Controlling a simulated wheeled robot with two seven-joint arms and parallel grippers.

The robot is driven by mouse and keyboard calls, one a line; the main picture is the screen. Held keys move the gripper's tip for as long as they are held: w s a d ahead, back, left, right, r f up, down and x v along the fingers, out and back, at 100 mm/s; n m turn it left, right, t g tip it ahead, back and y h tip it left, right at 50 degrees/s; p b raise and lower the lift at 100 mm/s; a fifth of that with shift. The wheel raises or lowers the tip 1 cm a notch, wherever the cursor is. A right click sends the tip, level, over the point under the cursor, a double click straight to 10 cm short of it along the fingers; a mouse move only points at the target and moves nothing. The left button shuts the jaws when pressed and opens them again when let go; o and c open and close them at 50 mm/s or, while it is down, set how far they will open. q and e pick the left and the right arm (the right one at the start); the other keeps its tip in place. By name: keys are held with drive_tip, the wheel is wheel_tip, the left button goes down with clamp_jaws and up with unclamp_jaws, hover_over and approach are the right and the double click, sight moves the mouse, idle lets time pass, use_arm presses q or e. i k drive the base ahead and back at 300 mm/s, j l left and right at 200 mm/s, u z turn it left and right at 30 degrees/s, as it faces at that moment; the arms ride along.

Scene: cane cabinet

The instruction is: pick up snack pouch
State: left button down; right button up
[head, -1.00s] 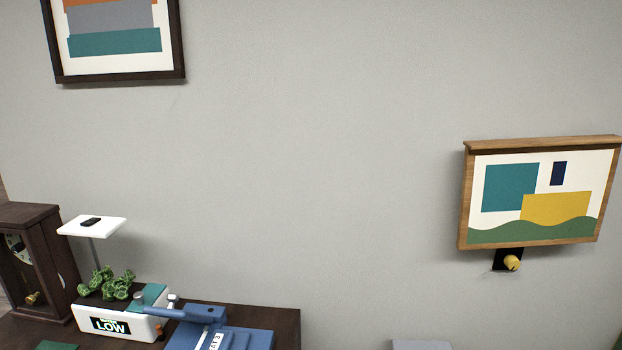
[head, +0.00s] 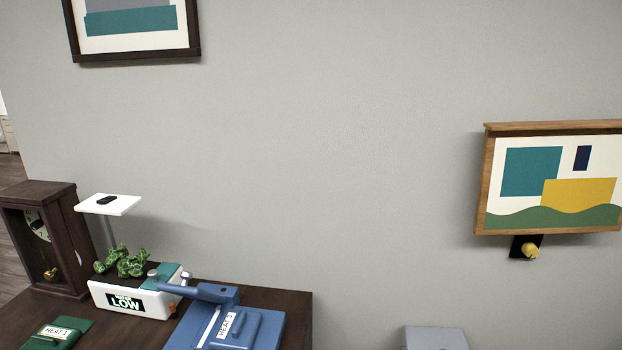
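No snack pouch can be made out in the head view. Neither of my grippers is in view. A green flat item with a white label (head: 58,333) lies at the front left of the dark cabinet top (head: 275,301); it is partly cut off by the lower edge, and I cannot tell what it is. A blue device with a lever arm and a white label (head: 268,331) sits to its right on the same top.
A white planter box reading LOW (head: 148,305) holds green plants under a white lamp (head: 108,204). A dark wooden clock (head: 48,240) stands at the left. A framed picture in a wooden case (head: 553,180) hangs right, above a yellow knob (head: 530,251). A grey box top (head: 436,338) shows below.

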sight(231, 328)
drive_tip(key=i+l, duration=0.25)
drive_tip(key=l, duration=0.2)
drive_tip(key=i+l, duration=0.55)
drive_tip(key=l, duration=0.3)
drive_tip(key=u, duration=0.45)
drive_tip(key=l+u, duration=0.15)
drive_tip(key=u, duration=0.3)
drive_tip(key=i+l+u, duration=0.1)
drive_tip(key=u, duration=0.35)
drive_tip(key=l+u, duration=0.1)
drive_tip(key=u, duration=0.35)
